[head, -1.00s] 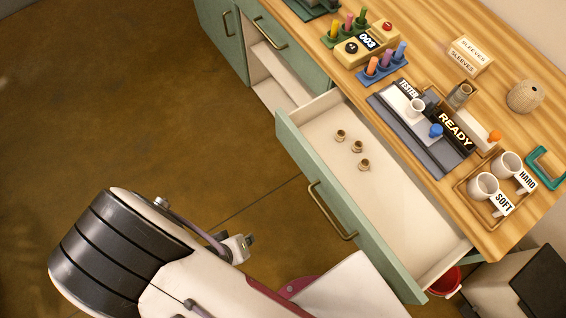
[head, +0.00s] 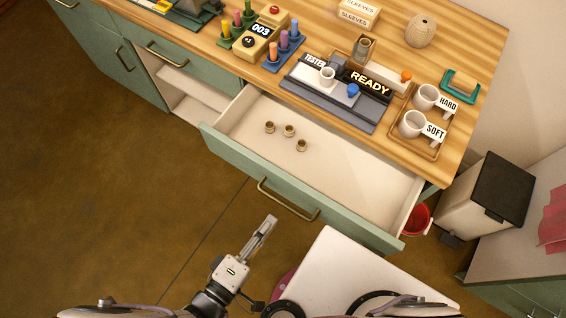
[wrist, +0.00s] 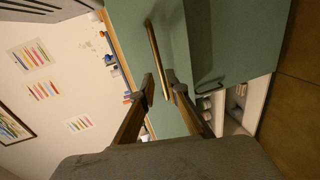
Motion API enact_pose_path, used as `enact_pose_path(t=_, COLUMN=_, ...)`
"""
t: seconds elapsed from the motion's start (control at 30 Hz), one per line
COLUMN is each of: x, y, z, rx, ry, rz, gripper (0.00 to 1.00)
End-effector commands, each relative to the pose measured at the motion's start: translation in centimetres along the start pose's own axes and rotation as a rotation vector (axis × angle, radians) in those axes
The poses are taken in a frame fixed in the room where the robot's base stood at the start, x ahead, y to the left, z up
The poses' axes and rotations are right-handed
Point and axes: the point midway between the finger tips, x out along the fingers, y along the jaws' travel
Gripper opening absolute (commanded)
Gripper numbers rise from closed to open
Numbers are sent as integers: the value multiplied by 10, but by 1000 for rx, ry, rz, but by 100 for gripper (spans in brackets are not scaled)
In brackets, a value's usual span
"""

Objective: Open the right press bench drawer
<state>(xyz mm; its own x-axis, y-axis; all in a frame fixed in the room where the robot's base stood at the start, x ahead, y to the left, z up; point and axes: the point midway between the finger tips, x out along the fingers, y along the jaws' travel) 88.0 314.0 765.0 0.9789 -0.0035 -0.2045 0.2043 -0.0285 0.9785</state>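The right press bench drawer (head: 330,222), with a green front and pale inside, is pulled well out of the bench. Its brass bar handle (head: 288,200) is on the front face. In the wrist view the handle (wrist: 157,50) lies just beyond the fingertips, near the line between them. My gripper (head: 272,220) is in front of the drawer, close to the handle and seemingly apart from it. In the wrist view its two fingers (wrist: 161,82) stand apart with nothing between them. Three small brass-coloured rings or cups (head: 289,130) lie in the drawer.
The wooden bench top (head: 455,60) carries a tray with a READY sign (head: 370,83), white mugs (head: 413,124) and coloured vials. A red bucket (head: 417,220) and a bin (head: 490,195) stand right of the drawer. The floor left of my arm is clear.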

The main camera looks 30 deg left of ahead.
Motion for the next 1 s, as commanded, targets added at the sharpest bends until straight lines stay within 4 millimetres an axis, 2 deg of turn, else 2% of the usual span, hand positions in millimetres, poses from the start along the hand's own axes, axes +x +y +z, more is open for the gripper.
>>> enact_pose_path(t=0.57, x=2, y=1, z=-1, rx=-31, ry=3, rz=2, gripper=14)
enact_pose_path(t=0.77, x=12, y=1, z=0, rx=-32, ry=1, rz=3, gripper=14)
enact_pose_path(t=1.0, x=34, y=1, z=0, rx=-31, ry=0, rz=2, gripper=14)
